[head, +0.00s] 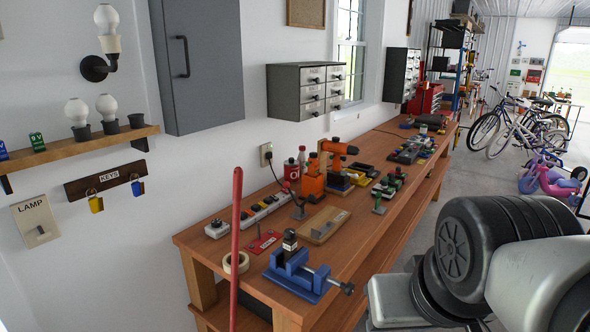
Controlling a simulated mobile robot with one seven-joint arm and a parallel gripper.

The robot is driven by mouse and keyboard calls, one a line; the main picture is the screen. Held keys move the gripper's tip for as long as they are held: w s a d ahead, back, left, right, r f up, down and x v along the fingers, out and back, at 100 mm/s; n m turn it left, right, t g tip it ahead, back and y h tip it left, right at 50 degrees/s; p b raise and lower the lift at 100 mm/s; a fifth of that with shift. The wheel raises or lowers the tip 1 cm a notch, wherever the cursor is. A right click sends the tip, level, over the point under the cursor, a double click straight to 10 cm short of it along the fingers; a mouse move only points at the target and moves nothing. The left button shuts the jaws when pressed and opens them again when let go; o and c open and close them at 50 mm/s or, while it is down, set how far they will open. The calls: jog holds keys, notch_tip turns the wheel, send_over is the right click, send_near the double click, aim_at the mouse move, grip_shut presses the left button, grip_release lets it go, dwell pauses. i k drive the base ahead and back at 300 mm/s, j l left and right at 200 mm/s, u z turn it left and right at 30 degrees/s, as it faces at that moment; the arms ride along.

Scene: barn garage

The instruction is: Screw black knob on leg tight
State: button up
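I cannot tell for certain which part is the black knob on the leg. A small dark upright piece with a grey band (289,242) stands at the jaws of a blue vise (292,275) near the front end of the bench. The vise has a bar handle with a black end (347,288). A small upright piece with a green and black top (379,200) stands further back. My arm fills the lower right of the head view. My gripper does not show.
The wooden workbench (352,262) runs along the wall. A red pole (236,245) stands before its near end. Bicycles (515,125) stand at back right.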

aim_at(289, 234)
jog(key=i+u, duration=0.35)
jog(key=i+l+u, duration=0.15)
jog(key=u, duration=0.2)
jog(key=i+l+u, duration=0.35)
jog(key=k+j, duration=0.1)
